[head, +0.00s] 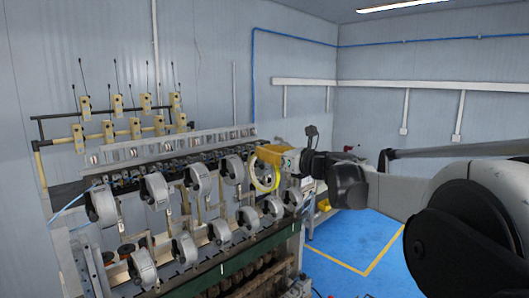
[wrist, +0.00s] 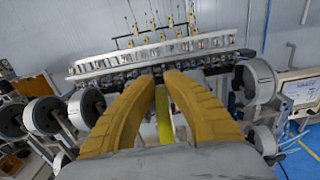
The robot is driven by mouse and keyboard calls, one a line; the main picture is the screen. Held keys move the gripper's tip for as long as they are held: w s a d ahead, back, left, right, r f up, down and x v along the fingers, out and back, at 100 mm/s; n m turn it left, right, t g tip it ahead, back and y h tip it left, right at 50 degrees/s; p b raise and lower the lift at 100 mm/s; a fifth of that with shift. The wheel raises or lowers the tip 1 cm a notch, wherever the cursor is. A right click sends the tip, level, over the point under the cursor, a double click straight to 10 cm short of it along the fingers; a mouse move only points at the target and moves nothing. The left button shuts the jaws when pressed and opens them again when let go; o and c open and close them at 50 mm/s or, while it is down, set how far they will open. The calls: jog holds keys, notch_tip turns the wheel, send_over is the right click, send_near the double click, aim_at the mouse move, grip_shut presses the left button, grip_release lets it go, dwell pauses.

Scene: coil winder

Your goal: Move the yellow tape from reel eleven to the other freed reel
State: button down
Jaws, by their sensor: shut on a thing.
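The yellow tape (head: 276,181) is a ring that hangs below my gripper (head: 262,153) at the right end of the machine's upper reel row in the head view. My gripper's orange fingers are shut on it. In the wrist view the tape (wrist: 164,118) is a narrow yellow strip, seen edge-on between the two fingers (wrist: 161,82). I cannot tell whether the ring is clear of a reel behind it. Grey-white reels stand in two rows, among them an upper one (head: 232,169) just left of the tape. I see no readable reel numbers.
The coil winder's long rail (head: 175,146) runs behind the reels, with thin upright rods (head: 115,75) at the back left. In the wrist view, reels stand left (wrist: 87,106) and right (wrist: 256,80) of the fingers. Blue floor (head: 365,238) is open at right.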

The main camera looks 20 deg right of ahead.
aim_at(253, 151)
jog(key=x, duration=0.8)
dwell(1.1)
jog(key=shift+w+d, duration=0.1)
jog(key=shift+d, duration=0.1)
dwell(0.5)
jog(key=shift+w+d, duration=0.2)
jog(key=shift+d, duration=0.4)
jog(key=shift+w+d, duration=0.25)
jog(key=shift+d, duration=0.35)
jog(key=shift+w+d, duration=0.1)
jog(key=shift+d, duration=0.2)
jog(key=shift+w+d, duration=0.2)
jog(key=shift+d, duration=0.45)
jog(key=c, duration=1.7)
grip_release()
